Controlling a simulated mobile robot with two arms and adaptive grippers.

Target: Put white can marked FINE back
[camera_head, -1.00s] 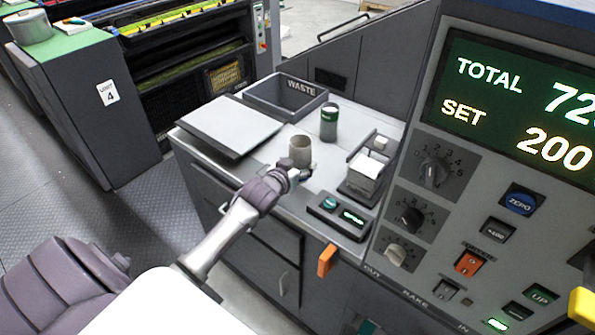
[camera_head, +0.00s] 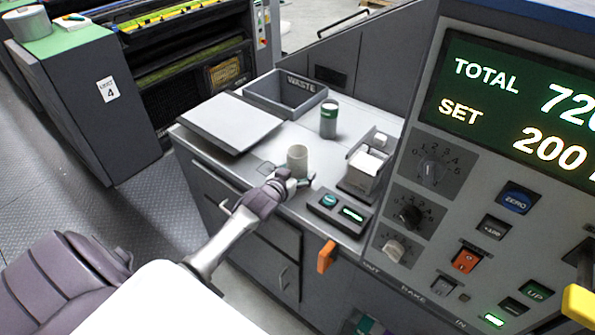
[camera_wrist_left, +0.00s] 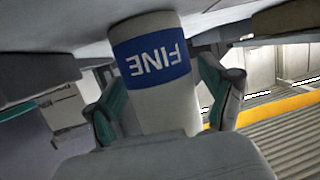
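The white can marked FINE (camera_head: 297,160) is upright on the grey counter top, at its front left part; its lower end is partly hidden by my left gripper (camera_head: 291,183). In the left wrist view the can (camera_wrist_left: 165,105) shows a blue band with FINE upside down. It stands between the green-padded fingers of my left gripper (camera_wrist_left: 163,100), which are spread to either side of it, with a narrow gap at the right finger. My right gripper is not in view.
A green-and-grey can (camera_head: 329,120) stands behind. The WASTE bin (camera_head: 262,103) and a flat grey plate (camera_head: 230,126) lie at the back left. A holder with white sheets (camera_head: 362,170) and a small button box (camera_head: 340,212) are to the right. A control console (camera_head: 425,220) rises at the right.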

